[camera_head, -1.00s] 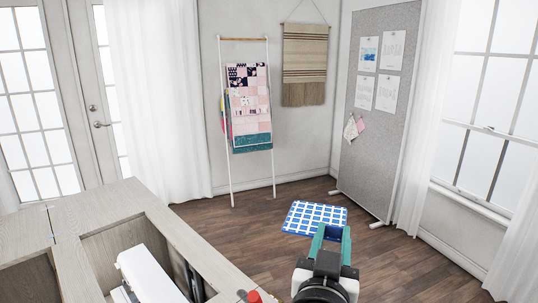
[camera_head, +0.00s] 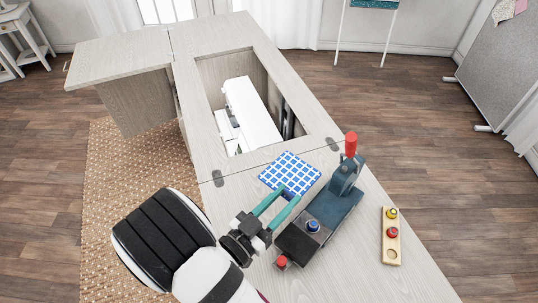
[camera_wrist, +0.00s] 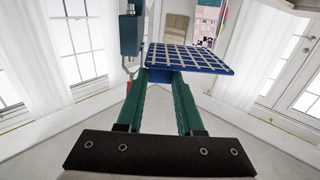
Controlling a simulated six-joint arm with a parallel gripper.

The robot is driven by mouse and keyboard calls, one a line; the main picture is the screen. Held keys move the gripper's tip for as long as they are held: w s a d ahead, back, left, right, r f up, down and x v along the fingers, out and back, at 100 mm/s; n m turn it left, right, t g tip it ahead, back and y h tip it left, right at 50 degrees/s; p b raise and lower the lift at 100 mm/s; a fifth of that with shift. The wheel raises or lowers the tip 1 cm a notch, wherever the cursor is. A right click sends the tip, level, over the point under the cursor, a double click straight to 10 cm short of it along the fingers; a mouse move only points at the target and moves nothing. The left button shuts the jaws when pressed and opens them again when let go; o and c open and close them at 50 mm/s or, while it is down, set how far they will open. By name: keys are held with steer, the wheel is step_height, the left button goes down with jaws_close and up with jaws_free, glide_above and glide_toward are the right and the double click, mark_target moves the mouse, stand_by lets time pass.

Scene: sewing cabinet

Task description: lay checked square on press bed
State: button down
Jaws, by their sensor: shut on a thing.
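The checked square (camera_head: 290,173), blue with white lines, is flat and roughly level. My gripper (camera_head: 284,195) is shut on its near edge with teal fingers. In the wrist view the square (camera_wrist: 190,58) sticks out beyond the fingertips (camera_wrist: 162,78). It appears raised above the cabinet top, left of the press. The press (camera_head: 345,178) is dark blue-grey with a red handle (camera_head: 351,143) at its far end. Its long base runs toward the near left, with a blue round piece (camera_head: 313,226) on it. Part of the press (camera_wrist: 130,35) shows left of the square in the wrist view.
A wooden holder (camera_head: 391,248) with several round places, holding coloured pieces, lies right of the press. A red knob (camera_head: 282,262) is at the press base's near end. The cabinet (camera_head: 205,140) has an open well with a white sewing machine (camera_head: 250,115) beyond the square.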

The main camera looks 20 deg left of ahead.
steer(key=s+d+f+m+h, duration=0.1)
steer(key=s+d+f+h, duration=0.1)
steer(key=s+f, duration=0.3)
steer(key=shift+g, duration=0.3)
steer(key=s+a+f, duration=0.2)
steer(key=a, duration=0.1)
steer(key=s+a+f, duration=0.1)
steer(key=a+f, duration=0.1)
steer(key=a, duration=0.1)
steer(key=s+a+f, duration=0.2)
steer(key=a, duration=0.2)
steer(key=shift+s, duration=0.3)
step_height(320, 180, down, 4)
steer(key=shift+a+f, duration=0.1)
steer(key=shift+a, duration=0.05)
steer(key=c, duration=0.5)
jaws_free()
steer(key=shift+c, duration=0.2)
